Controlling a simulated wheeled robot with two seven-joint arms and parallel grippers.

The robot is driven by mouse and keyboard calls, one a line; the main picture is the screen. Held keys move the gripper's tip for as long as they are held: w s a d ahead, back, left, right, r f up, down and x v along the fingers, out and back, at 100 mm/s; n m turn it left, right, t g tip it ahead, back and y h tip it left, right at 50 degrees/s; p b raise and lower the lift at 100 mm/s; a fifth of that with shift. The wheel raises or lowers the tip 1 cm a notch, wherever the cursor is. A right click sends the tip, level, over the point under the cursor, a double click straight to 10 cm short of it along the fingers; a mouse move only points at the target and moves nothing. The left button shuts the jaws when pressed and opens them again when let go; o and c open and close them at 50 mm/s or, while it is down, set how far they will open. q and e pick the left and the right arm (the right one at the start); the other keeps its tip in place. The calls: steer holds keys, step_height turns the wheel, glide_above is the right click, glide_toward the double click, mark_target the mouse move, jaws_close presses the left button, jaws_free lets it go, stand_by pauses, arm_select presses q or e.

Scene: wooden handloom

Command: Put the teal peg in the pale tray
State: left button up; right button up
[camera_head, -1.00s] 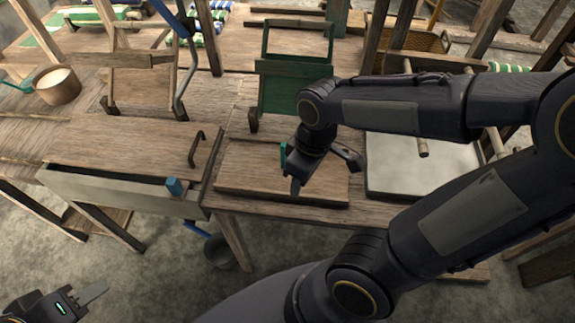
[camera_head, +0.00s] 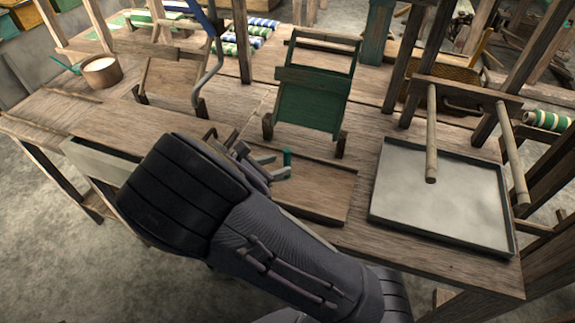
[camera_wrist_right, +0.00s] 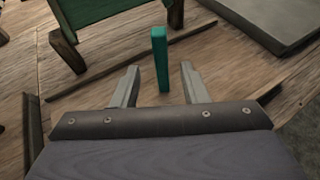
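The teal peg (camera_head: 287,157) stands upright on a low wooden board (camera_head: 325,194) at the middle of the bench. It also shows in the right wrist view (camera_wrist_right: 161,58). My right gripper (camera_head: 281,166) is open and low over the board, close to the peg. In the wrist view its two fingers (camera_wrist_right: 160,66) lie either side of the peg with gaps on both sides, so it is not gripped. The pale tray (camera_head: 400,190) lies flat and empty to the right of the board, and its corner shows in the wrist view (camera_wrist_right: 270,18). My left gripper is out of view.
A green wooden frame (camera_head: 312,100) stands behind the board. Wooden rods (camera_head: 432,140) on a stand overhang the tray's back part. A pot with pale contents (camera_head: 101,72) sits at the back left. My right arm hides the bench's front left part.

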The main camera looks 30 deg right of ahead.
mark_target(285, 163)
steer(key=x, duration=0.6)
steer(key=shift+d+r, duration=0.15)
steer(key=shift+d, duration=0.1)
jaws_close()
